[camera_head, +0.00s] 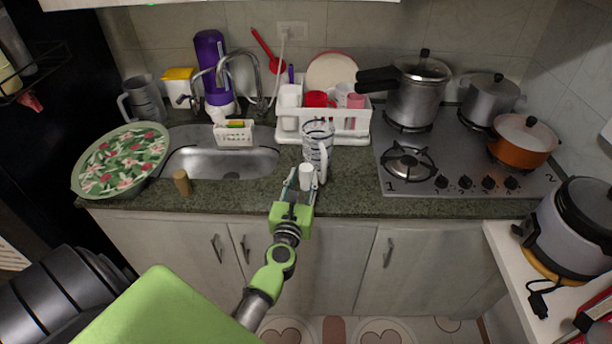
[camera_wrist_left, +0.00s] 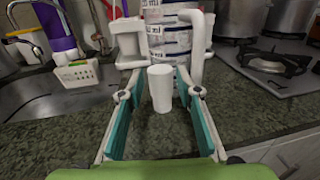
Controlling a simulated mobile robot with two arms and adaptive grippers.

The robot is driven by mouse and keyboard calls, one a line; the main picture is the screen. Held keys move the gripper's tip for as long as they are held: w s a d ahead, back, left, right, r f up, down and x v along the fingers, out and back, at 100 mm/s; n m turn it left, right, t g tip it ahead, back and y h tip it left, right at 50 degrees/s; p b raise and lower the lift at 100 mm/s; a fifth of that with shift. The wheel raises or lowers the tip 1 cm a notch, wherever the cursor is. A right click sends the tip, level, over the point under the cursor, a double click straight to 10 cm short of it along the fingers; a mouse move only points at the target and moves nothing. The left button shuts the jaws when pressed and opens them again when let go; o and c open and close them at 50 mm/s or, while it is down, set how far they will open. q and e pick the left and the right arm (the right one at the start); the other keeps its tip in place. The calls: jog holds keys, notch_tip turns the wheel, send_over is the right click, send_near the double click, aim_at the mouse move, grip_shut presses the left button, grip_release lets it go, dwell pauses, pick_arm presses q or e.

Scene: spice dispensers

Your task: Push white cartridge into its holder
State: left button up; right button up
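The white cartridge (camera_head: 306,177) is a small, upright, cup-like piece near the counter's front edge. In the left wrist view, the cartridge (camera_wrist_left: 160,88) stands between the fingers of my left gripper (camera_wrist_left: 158,88), with narrow gaps seeming to show on both sides. My left gripper (camera_head: 304,182) looks open around it. A clear, marked vessel (camera_head: 318,140) stands behind. My right gripper is not in view.
A wooden cylinder (camera_head: 182,182) stands at the counter's front left, by the sink (camera_head: 225,163). A white dish rack (camera_head: 352,138) with cups is behind the vessel. The stove (camera_head: 450,182) with pots is to the right. Counter between cylinder and gripper is clear.

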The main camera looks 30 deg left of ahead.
aim_at(305, 173)
pick_arm(q)
jog(key=x, duration=0.3)
jog(key=shift+w+f, duration=0.1)
jog(key=shift+f, duration=0.05)
jog(key=c, duration=0.9)
jog(key=shift+r+p, duration=0.8)
jog(key=shift+r, duration=0.1)
jog(key=shift+r+p, duration=0.95)
jog(key=shift+r, duration=0.05)
jog(key=s+d+r+p, duration=0.2)
jog(key=s+r+p, duration=0.1)
jog(key=s, duration=0.3)
jog(key=s+d+r+p, duration=0.3)
jog(key=s+r, duration=0.3)
jog(key=s, duration=0.1)
jog(key=shift+d+r, duration=0.2)
jog(key=shift+d, duration=0.15)
